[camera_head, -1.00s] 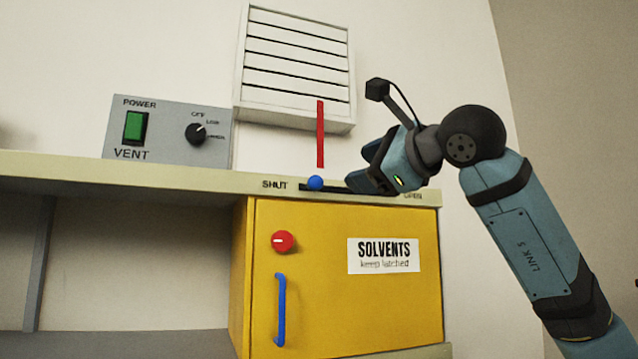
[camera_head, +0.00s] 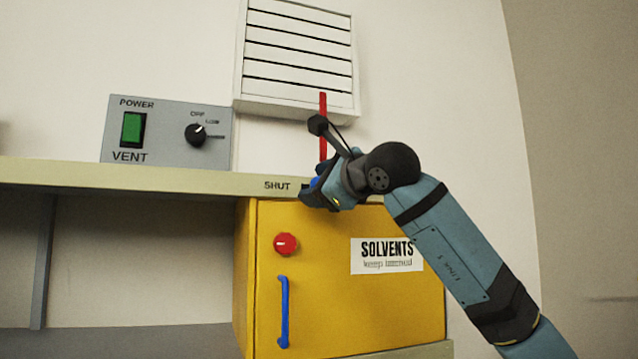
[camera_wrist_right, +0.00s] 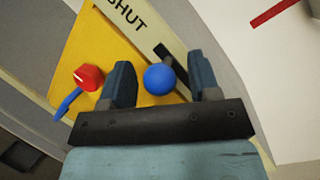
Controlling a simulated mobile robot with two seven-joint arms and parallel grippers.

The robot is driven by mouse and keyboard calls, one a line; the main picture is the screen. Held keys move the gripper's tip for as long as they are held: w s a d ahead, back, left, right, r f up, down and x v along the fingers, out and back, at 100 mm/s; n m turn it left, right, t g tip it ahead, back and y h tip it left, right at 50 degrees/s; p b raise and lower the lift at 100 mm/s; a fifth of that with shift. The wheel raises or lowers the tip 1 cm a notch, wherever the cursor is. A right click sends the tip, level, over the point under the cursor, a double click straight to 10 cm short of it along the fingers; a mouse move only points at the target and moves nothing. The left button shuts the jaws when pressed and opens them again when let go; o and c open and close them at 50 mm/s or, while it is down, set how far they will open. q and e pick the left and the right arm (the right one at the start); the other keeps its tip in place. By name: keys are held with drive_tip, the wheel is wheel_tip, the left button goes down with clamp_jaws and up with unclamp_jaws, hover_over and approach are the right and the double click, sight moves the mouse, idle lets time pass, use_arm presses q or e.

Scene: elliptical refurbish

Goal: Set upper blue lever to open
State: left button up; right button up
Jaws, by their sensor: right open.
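The upper blue lever shows as a round blue knob (camera_wrist_right: 159,77) in the right wrist view, on a dark slot (camera_wrist_right: 170,58) in the pale shelf edge, near the SHUT label (camera_wrist_right: 127,14). My right gripper (camera_wrist_right: 161,82) is open, with one finger on each side of the knob; I cannot tell whether either touches it. In the head view my right gripper (camera_head: 312,192) is at the shelf edge just right of the SHUT label and hides most of the knob and slot. The OPEN label is hidden behind my arm. My left gripper is not in view.
Below the shelf edge (camera_head: 120,177) is a yellow solvents cabinet (camera_head: 340,310) with a red knob (camera_head: 285,244) and a blue handle (camera_head: 283,312). A red strip (camera_head: 323,110) hangs from the wall vent (camera_head: 298,50). A grey power panel (camera_head: 165,140) stands at left.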

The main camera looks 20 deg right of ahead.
clamp_jaws()
drive_tip(key=d+b, duration=0.1)
drive_tip(key=d, duration=1.7)
drive_tip(key=shift+w, duration=0.25)
drive_tip(key=shift+d, duration=0.1)
drive_tip(key=shift+c, duration=0.9)
unclamp_jaws()
drive_tip(key=shift+o, duration=0.9)
drive_tip(key=shift+d, duration=0.2)
